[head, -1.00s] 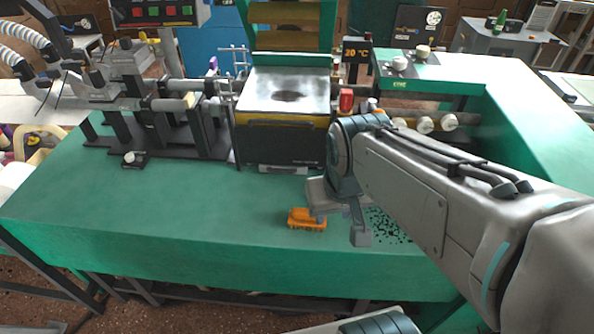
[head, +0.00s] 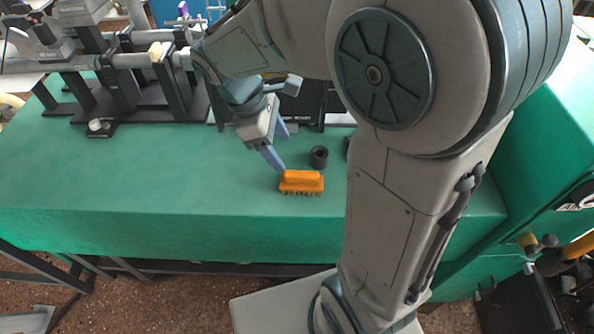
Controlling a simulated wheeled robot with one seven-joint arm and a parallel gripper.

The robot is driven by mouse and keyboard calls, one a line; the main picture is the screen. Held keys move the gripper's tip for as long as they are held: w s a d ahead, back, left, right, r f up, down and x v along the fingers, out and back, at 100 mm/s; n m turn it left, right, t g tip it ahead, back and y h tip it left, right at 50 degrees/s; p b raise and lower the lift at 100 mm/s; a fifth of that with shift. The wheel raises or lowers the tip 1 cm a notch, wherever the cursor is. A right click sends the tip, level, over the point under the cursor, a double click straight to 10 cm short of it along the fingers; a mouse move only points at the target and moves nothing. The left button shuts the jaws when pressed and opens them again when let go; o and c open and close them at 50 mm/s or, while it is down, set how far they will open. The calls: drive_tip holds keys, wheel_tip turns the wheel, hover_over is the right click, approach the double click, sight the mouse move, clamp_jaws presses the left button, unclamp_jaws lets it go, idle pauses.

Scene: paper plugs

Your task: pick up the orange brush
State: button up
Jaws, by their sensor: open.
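The orange brush (head: 302,181) lies on the green table (head: 150,180) near its front edge, bristles facing the front. My gripper (head: 281,153) is just above and behind the brush, to its upper left in the picture. Its jaws are open, with one bluish finger reaching down close to the brush's left end. I cannot tell whether that finger touches the brush. Nothing is seen between the fingers.
A small black cylinder (head: 319,157) stands on the table just behind the brush. A dark metal rig (head: 130,85) stands at the back left, with a small black block (head: 100,127) in front of it. The table's left front is clear. My arm hides much of the right.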

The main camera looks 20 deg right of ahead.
sight(300, 173)
drive_tip(key=b+x, duration=0.1)
drive_tip(key=x, duration=0.7)
drive_tip(key=shift+w+d+b+x, duration=0.15)
drive_tip(key=shift+b+x, duration=0.15)
drive_tip(key=shift+x, duration=1.15)
drive_tip(key=shift+w+d+b+x, duration=0.15)
drive_tip(key=shift+b+x, duration=0.1)
drive_tip(key=shift+x, duration=1.15)
drive_tip(key=c, duration=1.1)
